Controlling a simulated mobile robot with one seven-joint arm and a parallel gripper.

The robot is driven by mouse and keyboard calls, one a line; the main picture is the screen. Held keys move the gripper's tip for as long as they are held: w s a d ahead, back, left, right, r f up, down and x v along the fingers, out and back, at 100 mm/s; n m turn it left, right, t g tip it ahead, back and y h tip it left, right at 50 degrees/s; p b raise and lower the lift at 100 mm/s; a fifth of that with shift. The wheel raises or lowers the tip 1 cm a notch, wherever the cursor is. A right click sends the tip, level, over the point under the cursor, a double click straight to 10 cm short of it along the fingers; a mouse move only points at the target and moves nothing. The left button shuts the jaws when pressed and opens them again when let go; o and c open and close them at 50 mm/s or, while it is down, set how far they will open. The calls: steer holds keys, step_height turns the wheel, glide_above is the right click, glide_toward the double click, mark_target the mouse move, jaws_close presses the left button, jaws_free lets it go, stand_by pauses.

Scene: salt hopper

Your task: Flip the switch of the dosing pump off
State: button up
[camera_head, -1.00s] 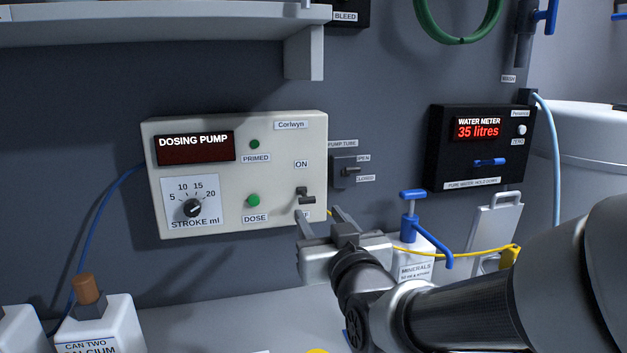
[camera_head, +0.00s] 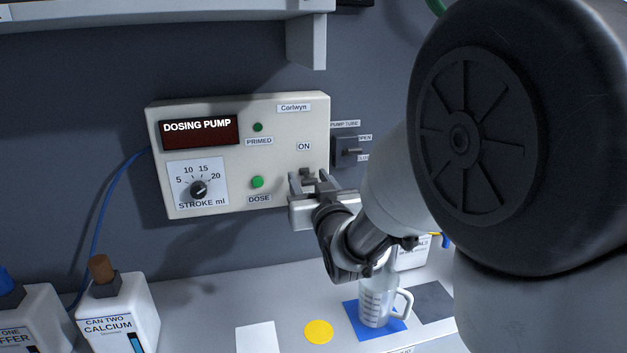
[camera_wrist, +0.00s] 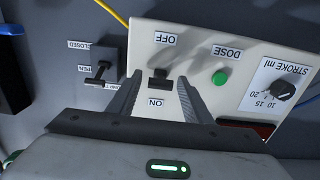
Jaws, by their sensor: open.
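The dosing pump (camera_head: 285,120) is a cream box on the wall with a dark red display, a stroke dial and green PRIMED and DOSE lamps. Its small dark switch (camera_head: 307,173) sits below the ON label at the lower right. In the wrist view, upside down, the switch (camera_wrist: 159,74) lies between the ON and OFF labels, its lever end nearer the ON side. My gripper (camera_head: 309,179) is open in front of it, and my fingers (camera_wrist: 159,88) stand on either side of the switch. Contact cannot be told. The OFF label is hidden in the head view.
The pump tube valve (camera_head: 347,151) is on the wall just right of the pump. Below are a measuring jug (camera_head: 376,303) on a blue mat, a yellow disc (camera_head: 318,332), a white square (camera_head: 257,338) and the calcium can (camera_head: 120,312). My arm hides the right side.

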steer(key=c, duration=1.1)
steer(key=shift+o, duration=0.2)
steer(key=f+b, duration=0.1)
steer(key=b, duration=0.1)
steer(key=shift+b, duration=0.3)
steer(key=t+b, duration=0.1)
steer(key=b, duration=0.2)
steer(key=shift+f+b, duration=0.3)
steer(key=t+b, duration=0.1)
steer(key=b, duration=0.4)
steer(key=f+t+y+b, duration=0.1)
steer(key=b, duration=0.5)
steer(key=shift+w+t, duration=0.15)
steer(key=shift+t, duration=0.15)
steer(key=shift+r+b, duration=0.1)
steer(key=shift+b, duration=0.55)
steer(key=shift+r+t+b, duration=0.2)
steer(key=shift+t+b, duration=0.1)
steer(key=shift+b, duration=0.15)
steer(key=shift+r, duration=0.1)
